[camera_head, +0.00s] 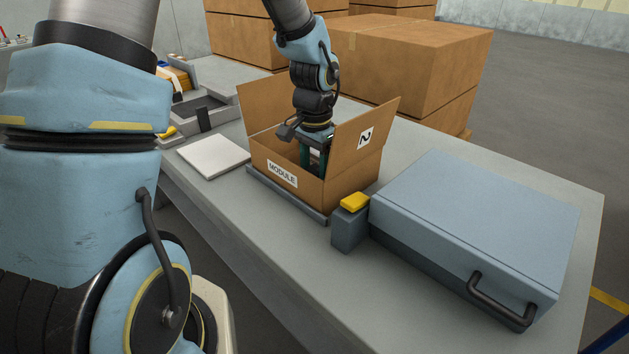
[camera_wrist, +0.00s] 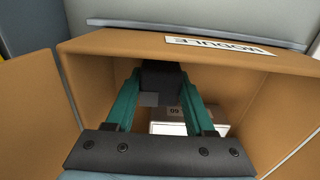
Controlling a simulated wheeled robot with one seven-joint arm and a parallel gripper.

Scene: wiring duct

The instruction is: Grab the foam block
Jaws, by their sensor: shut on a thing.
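My gripper (camera_head: 313,168) reaches down into an open cardboard carton marked MODULE (camera_head: 262,163). In the wrist view, its two teal fingers (camera_wrist: 160,74) are shut on a dark grey block, which I take to be the foam block (camera_wrist: 158,88). The block sits between the fingertips, inside the carton near the wall with the MODULE label. A white box with a printed label (camera_wrist: 170,128) lies lower in the carton, partly hidden by the fingers. In the head view the carton walls hide the block.
The carton's raised flaps (camera_head: 360,128) stand close around my wrist. A blue-grey case (camera_head: 480,215) and a yellow-topped grey block (camera_head: 352,215) are right of it. A white flat panel (camera_head: 213,156) lies left. Large cardboard boxes (camera_head: 410,65) stand behind the table.

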